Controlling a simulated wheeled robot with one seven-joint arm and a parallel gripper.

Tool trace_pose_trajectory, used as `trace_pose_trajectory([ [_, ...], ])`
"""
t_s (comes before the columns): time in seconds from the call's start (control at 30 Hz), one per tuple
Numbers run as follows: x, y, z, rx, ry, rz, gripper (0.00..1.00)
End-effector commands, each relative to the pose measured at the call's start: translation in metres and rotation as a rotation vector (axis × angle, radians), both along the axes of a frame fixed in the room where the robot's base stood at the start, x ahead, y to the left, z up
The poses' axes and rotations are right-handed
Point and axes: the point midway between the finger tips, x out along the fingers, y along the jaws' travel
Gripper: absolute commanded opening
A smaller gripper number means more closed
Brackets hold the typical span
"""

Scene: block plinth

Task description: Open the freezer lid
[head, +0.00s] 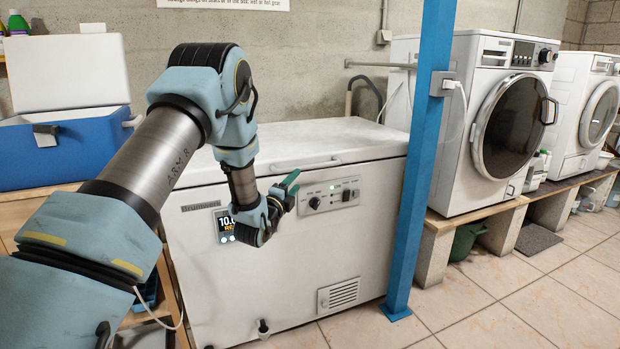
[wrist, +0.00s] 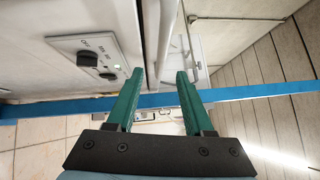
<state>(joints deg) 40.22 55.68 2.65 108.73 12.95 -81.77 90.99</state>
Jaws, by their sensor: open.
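The white chest freezer (head: 280,270) stands below my arm, its lid (head: 300,141) lying shut. A slim handle (head: 320,161) runs along the lid's front edge. My gripper (head: 291,183) is in front of the freezer's upper front, just below and left of the handle in the head view. In the wrist view, the two green fingers of my gripper (wrist: 161,76) are apart with nothing held between them. The pale lid edge (wrist: 151,35) runs away ahead of the fingers; whether a finger touches it I cannot tell.
A blue post (head: 421,160) stands close before the freezer's right end. Washing machines (head: 485,120) stand on a bench at right. A blue cooler (head: 70,150) with its lid up is at left. Tiled floor (head: 510,300) is clear at front right.

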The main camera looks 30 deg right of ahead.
Motion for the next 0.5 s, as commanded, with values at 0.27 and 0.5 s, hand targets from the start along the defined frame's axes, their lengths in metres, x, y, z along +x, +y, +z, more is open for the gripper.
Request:
trace_pose_trajectory([
  [0.27,0.014,-0.027,0.005,-0.005,-0.034,-0.009,0.52],
  [0.5,0.042,-0.062,0.010,-0.004,-0.032,-0.008,0.52],
])
